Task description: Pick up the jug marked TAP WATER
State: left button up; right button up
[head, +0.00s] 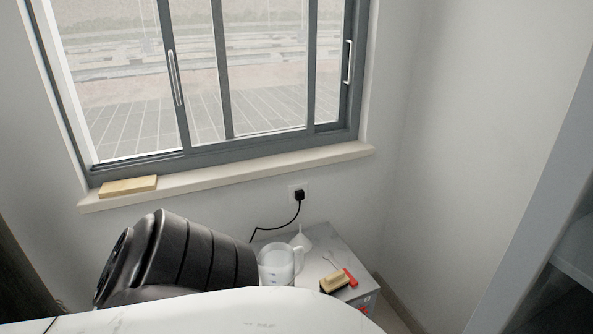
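A translucent whitish jug (276,267) with a handle on its right side stands upright on the low grey cabinet (325,245) below the window. No TAP WATER marking can be read on it from here. Its lower part is hidden behind the white curved surface (225,312) in the foreground. Neither of my grippers shows in the head view.
A white funnel (301,239), a wooden brush (334,282) and a red-handled tool (350,277) sit right of the jug. A black cord (275,228) runs from the wall socket. A black ribbed form, which I cannot identify, blocks the view left of the jug.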

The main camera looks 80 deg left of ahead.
aim_at(276, 261)
jog(key=u, duration=1.5)
